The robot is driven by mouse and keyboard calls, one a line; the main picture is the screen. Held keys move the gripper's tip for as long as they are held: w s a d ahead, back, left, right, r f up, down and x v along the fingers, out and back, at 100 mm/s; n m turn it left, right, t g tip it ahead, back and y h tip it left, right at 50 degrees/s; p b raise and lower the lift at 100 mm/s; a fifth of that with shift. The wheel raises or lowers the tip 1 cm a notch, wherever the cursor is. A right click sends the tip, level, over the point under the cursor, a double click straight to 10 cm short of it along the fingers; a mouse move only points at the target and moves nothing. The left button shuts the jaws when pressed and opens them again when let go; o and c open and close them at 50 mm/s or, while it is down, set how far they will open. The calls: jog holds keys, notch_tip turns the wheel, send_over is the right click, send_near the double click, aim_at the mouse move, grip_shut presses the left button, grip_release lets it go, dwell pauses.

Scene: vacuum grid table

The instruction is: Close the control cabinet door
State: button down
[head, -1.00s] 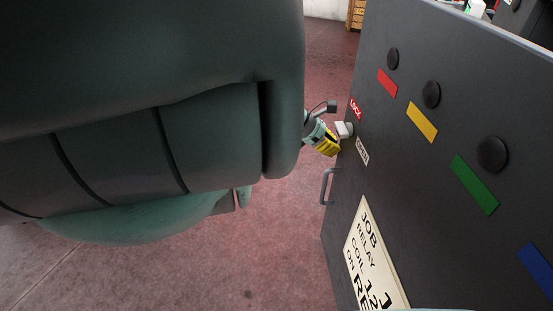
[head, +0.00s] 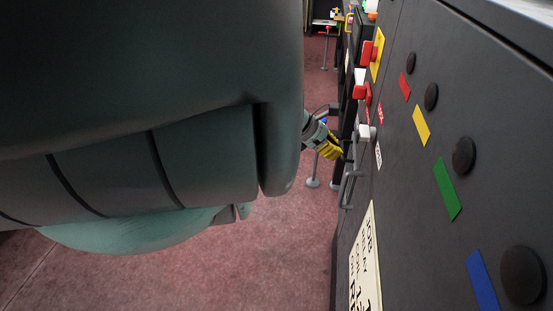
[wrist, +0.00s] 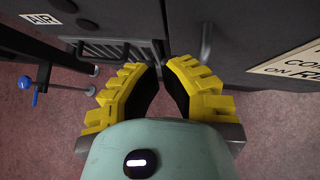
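The control cabinet door (head: 400,220) is a dark grey panel at the right of the head view, seen at a steep slant. It bears round black knobs, coloured strips, a cream job card (head: 364,265) and a bar handle (head: 347,189). Its upper edge lies along a dark seam below the cabinet top. Whether it is fully shut is not clear. My gripper (head: 334,150) is beside the door's far edge, above the handle in the picture. In the wrist view my gripper (wrist: 155,72) has its yellow fingers apart with nothing between them. The job card (wrist: 288,62) shows at right there.
A white latch block (head: 366,132) sits by the door's far edge. Red handles (head: 362,92) and a yellow plate (head: 378,55) stick out beyond it. A stand with a blue knob (wrist: 25,83) is left in the wrist view. Red floor lies open left of the cabinet.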

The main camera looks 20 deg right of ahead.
jog(key=shift+s+d, duration=0.1)
dwell(0.4)
jog(key=v, duration=1.2)
jog(key=shift+a, duration=0.2)
